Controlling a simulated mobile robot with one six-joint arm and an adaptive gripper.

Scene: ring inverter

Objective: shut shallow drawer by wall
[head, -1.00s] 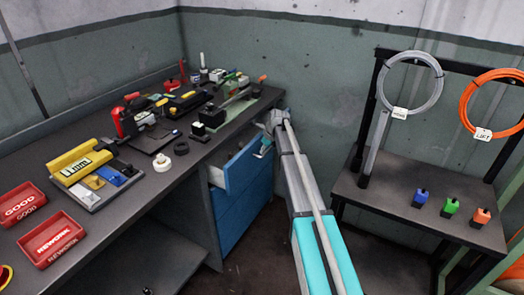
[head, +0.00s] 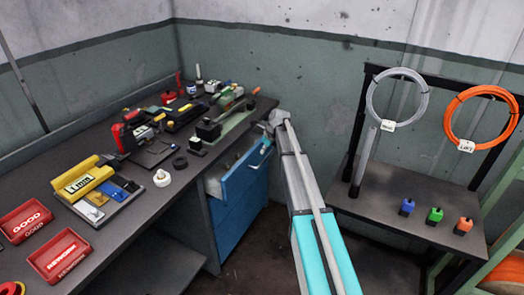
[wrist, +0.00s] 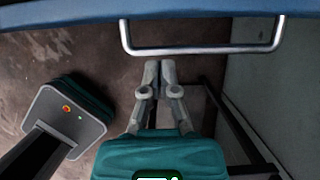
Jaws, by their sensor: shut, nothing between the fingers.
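The shallow drawer is the top blue drawer (head: 244,178) under the dark workbench, near the wall corner. It stands partly open, and some of its inside shows behind the front. In the wrist view its blue front (wrist: 60,11) crosses the top of the picture, with a silver bar handle (wrist: 200,50) below it. My gripper (wrist: 160,66) is shut and empty, its fingertips just below the handle in the picture. Whether they touch the handle or the front, I cannot tell. In the head view my arm reaches to the drawer's far end, and the fingers are hard to make out.
The workbench (head: 125,218) carries red trays (head: 60,255), a yellow fixture (head: 85,178) and several tools. A dark rack table (head: 385,225) with hanging cable rings and small coloured blocks stands to the right of my arm. Bare floor lies between them.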

